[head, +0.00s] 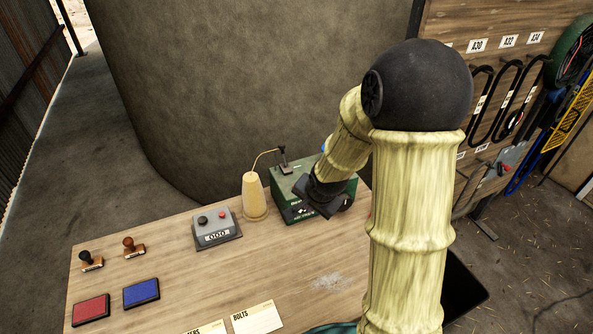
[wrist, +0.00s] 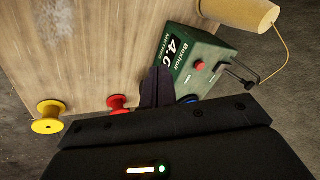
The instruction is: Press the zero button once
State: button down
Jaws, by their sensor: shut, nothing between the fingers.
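A grey counter box (head: 213,230) with a "000" display stands on the table, with a black knob (head: 203,220) and a red button (head: 222,215) on top. A green box (head: 290,195) stands to its right, and it also shows in the wrist view (wrist: 218,55) with a red button (wrist: 199,66) and white lettering. I cannot read which button is marked zero. My gripper (head: 322,207) is shut and empty, in front of the green box in the head view. Its dark fingers (wrist: 156,88) show beside the green box in the wrist view and hide part of it.
A tan cone (head: 254,196) stands between the boxes, with a thread running to the green box. Two stamps (head: 92,261) and red and blue ink pads (head: 141,292) lie at the left. Red (wrist: 118,103) and yellow (wrist: 48,115) spools are near the table edge.

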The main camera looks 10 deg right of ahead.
jog(key=w+r+m+t+y+p, duration=0.3)
jog(key=w+r+m+p, duration=0.3)
jog(key=w+m+p, duration=0.5)
jog(key=shift+w+a+m, duration=0.15)
jog(key=shift+w+m, duration=0.65)
jog(key=shift+w, duration=0.25)
notch_tip(320, 180, down, 7)
jog(key=b, duration=0.6)
jog(key=shift+s+r, duration=0.15)
jog(key=shift+r, duration=0.05)
jog(key=shift+f+b, duration=0.7)
jog(key=shift+f, duration=0.3)
